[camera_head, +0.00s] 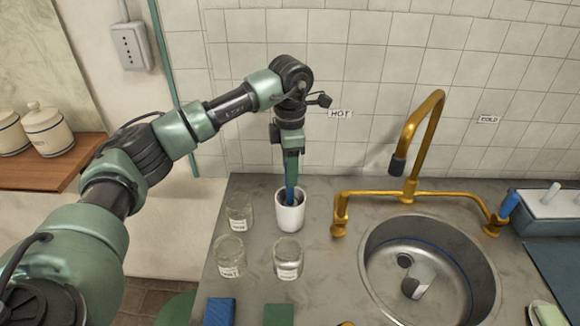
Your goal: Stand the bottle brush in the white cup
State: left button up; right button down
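The white cup (290,217) stands upright on the grey counter, left of the tap. My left gripper (291,172) points straight down over the cup's mouth. A slim blue stem, which looks like the bottle brush (289,194), runs from between its fingertips down into the cup, nearly upright. The fingers look narrow and shut on it. The brush's lower end is hidden inside the cup. I cannot tell whether it touches the cup's bottom. My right gripper is out of view.
Several glass jars stand close by: one left of the cup (239,217), one front left (229,256), one in front (288,258). A brass tap (411,150) and round steel sink (372,262) lie to the right. Blue and green blocks lie at the front edge.

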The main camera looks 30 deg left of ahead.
pick_arm(q)
jog(key=shift+r, duration=0.5)
notch_tip(320, 180, up, 7)
jog(key=shift+f+b, duration=0.1)
jog(key=shift+b, duration=0.95)
